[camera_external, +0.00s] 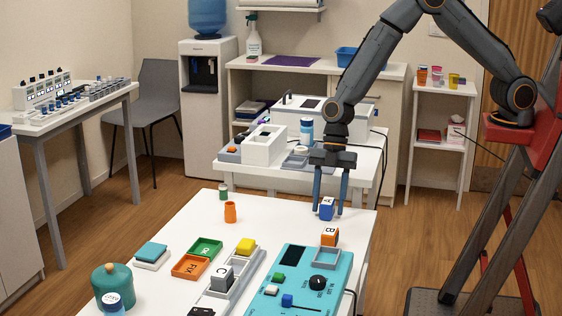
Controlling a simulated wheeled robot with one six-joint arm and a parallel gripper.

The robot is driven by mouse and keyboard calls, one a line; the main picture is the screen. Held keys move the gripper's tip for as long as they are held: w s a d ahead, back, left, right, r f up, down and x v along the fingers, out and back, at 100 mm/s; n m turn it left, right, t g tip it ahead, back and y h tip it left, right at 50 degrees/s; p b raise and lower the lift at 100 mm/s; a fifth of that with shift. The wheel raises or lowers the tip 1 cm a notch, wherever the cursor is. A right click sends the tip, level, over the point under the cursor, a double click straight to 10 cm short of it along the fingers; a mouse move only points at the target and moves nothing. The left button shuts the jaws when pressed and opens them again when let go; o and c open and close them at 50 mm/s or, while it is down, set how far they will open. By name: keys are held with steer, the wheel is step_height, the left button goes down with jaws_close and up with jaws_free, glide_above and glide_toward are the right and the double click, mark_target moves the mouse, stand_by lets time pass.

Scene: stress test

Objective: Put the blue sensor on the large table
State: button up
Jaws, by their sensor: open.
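A small blue cube with a white mark (326,210), which looks like the blue sensor, is near the back right edge of the white table in front (290,212), which looks like the large table. My gripper (330,205) points straight down with its two fingers spread, one on each side of the blue cube. I cannot tell whether a finger touches it, or whether the cube rests fully on the table top. An orange cube marked B (330,237) sits just in front of it.
A teal control panel (297,283), a grey tray (228,285), green (206,248) and orange (190,267) trays, and a teal jar (112,285) occupy the front table. An orange cup (231,212) stands farther back. A second white table (350,182) with instruments is close behind.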

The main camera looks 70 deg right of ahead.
steer(key=b+v, duration=0.3)
steer(key=v, duration=0.9)
steer(key=s+d+m, duration=0.2)
steer(key=d, duration=0.2)
steer(key=s+d+m+h, duration=0.1)
steer(key=s+d+m, duration=0.1)
steer(key=d, duration=0.3)
steer(key=s+d+m+h, duration=0.1)
steer(key=s+d+m, duration=0.1)
steer(key=d+m, duration=0.1)
steer(key=shift+s+d+f+m, duration=0.15)
steer(key=shift+d, duration=0.25)
steer(key=shift+s+d+f+m, duration=0.1)
steer(key=shift+d+f+m, duration=0.05)
steer(key=shift+d, duration=0.25)
steer(key=s+d+f+m+h, duration=0.1)
steer(key=s+d+m+h, duration=0.1)
steer(key=s+d+m, duration=0.8)
steer(key=s+d, duration=0.2)
steer(key=d, duration=0.1)
steer(key=shift+s+d+f+t, duration=0.15)
steer(key=shift+s+f+t, duration=0.05)
steer(key=shift+s+t, duration=0.1)
